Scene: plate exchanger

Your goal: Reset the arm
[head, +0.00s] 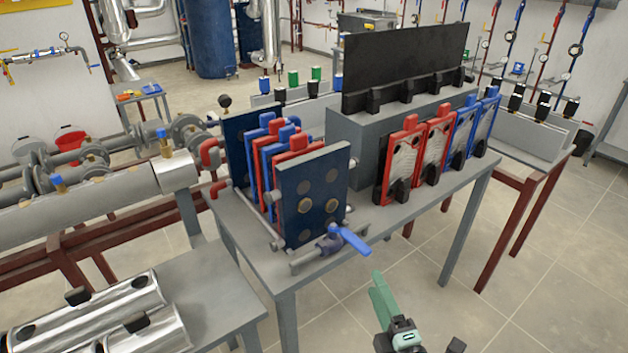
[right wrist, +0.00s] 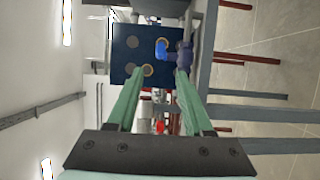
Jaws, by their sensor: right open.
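My right gripper (head: 380,287), with green fingers, is in the lower middle of the head view, in front of the grey table and apart from it. In the right wrist view, its two green fingers (right wrist: 158,84) are spread with nothing between them. The plate exchanger's dark blue front plate (head: 312,195) stands on the table, with red and blue plates (head: 270,150) behind it. The front plate also shows ahead in the right wrist view (right wrist: 128,52). A valve with a blue handle (head: 350,240) is at its foot. My left gripper is not in view.
Red-framed (head: 403,155) and blue-framed plates (head: 463,130) lean on a grey block at the right of the table (head: 385,222). Silver cylinders (head: 90,310) lie on a lower bench at the left. The floor (head: 545,265) at the right front is clear.

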